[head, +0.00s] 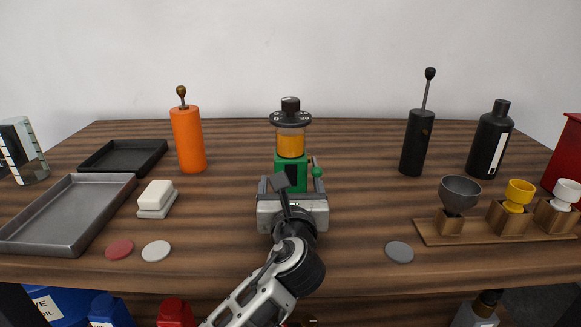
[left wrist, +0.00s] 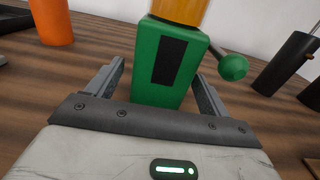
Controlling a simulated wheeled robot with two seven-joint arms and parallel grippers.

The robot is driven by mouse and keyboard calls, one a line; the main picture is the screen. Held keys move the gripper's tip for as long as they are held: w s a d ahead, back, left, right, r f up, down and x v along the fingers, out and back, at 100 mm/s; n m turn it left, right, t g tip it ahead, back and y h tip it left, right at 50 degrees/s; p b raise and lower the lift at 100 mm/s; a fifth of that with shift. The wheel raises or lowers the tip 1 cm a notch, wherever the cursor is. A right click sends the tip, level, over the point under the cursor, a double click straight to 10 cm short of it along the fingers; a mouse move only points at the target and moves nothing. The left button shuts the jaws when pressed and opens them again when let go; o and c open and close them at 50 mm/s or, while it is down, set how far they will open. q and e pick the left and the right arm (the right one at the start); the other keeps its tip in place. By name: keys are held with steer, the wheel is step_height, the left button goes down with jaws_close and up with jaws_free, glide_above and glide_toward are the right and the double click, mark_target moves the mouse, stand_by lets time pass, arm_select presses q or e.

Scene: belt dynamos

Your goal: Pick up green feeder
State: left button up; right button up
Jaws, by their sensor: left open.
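The green feeder (head: 290,160) stands upright at the middle of the wooden table. It has a green base, an amber cylinder, a dark disc lid with a knob, and a green ball-ended handle on its right. My left gripper (head: 292,185) is in front of it, open, its body hiding the lower front of the base. In the left wrist view the green base (left wrist: 168,65) stands between the two spread fingers of my left gripper (left wrist: 160,88). Whether the fingers touch it cannot be told. My right gripper is not in view.
An orange grinder (head: 188,140) stands left, a black grinder (head: 417,145) and a black bottle (head: 489,140) right. A wooden stand (head: 440,237) with several cups is at right front. A grey tray (head: 95,240) and a black tray (head: 150,160) lie left. Flat discs lie near the front edge.

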arm_select(q)
steer(key=shift+w, duration=1.1)
steer(key=c, duration=1.5)
steer(key=shift+r, duration=0.15)
steer(key=shift+c, duration=0.4)
steer(key=shift+r, duration=0.4)
step_height(320, 180, up, 2)
steer(key=shift+r+p, duration=0.15)
steer(key=shift+p, duration=0.3)
steer(key=s+r+p, duration=0.1)
steer(key=s+r, duration=0.1)
steer(key=r, duration=0.1)
steer(key=s+r+p, duration=0.1)
steer(key=s+r, duration=0.2)
steer(key=shift+s+r, duration=0.35)
steer(key=shift+r, duration=0.05)
glide_toward(290, 136)
steer(key=shift+s+a+r+p, duration=0.1)
steer(key=shift+s+r+p, duration=0.2)
steer(key=shift+r, duration=0.45)
steer(key=shift+s+r+p, duration=0.1)
steer(key=shift+s+r, duration=0.25)
steer(key=shift+r, duration=0.4)
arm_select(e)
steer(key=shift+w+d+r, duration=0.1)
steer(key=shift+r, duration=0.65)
